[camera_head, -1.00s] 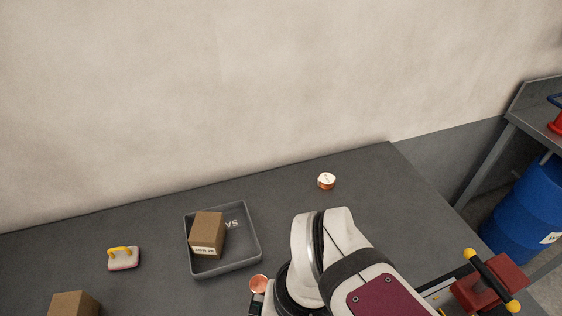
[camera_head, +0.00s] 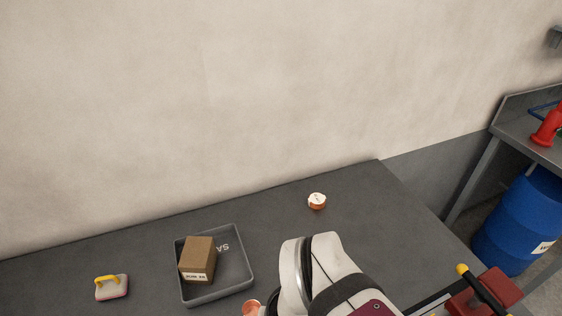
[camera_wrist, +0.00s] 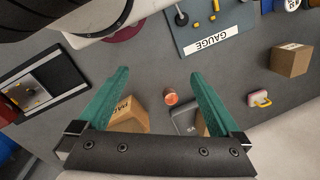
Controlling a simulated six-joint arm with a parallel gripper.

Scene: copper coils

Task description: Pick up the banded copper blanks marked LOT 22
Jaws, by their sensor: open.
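A small copper piece with a pale label on top (camera_head: 317,201) stands alone near the table's back edge in the head view. A second round copper piece (camera_head: 251,307) shows at the bottom edge, beside my arm; what seems to be the same piece (camera_wrist: 171,96) is in the wrist view. I cannot read LOT 22 on either. My gripper (camera_wrist: 160,73) has teal fingers, wide apart and empty. In the wrist picture the second piece appears between the fingers, with no contact visible. My gripper is hidden in the head view.
A grey tray (camera_head: 249,272) holds a labelled cardboard box (camera_head: 198,259). A yellow-handled block (camera_head: 112,287) lies left. The wrist view shows another box (camera_wrist: 128,116) by the left finger, a box (camera_wrist: 291,60) at right, and a GAUGE board (camera_wrist: 190,40). The table's back right is clear.

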